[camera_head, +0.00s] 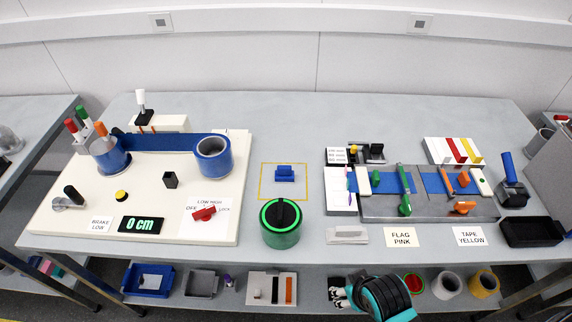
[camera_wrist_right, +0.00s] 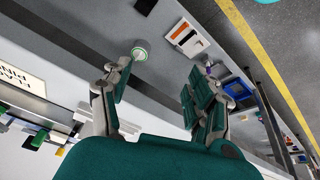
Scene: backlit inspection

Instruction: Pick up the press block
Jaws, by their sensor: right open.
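A small blue block with a raised grip (camera_head: 284,173), which looks like the press block, sits inside a yellow outlined square on the bench, at the middle of the head view. My right gripper (camera_head: 338,292) is low in the head view, at the bench's front side, right of the block and well apart from it. In the wrist view its two fingers (camera_wrist_right: 158,88) are spread with nothing between them. I cannot make out the block in the wrist view. My left gripper is not in view.
A round green-rimmed black-topped container (camera_head: 281,224) stands in front of the block. A white board with blue rollers (camera_head: 140,208) is at left; a grey fixture (camera_head: 375,206) with clamps is at right. Label cards lie along the front. A lower shelf holds trays (camera_head: 149,280).

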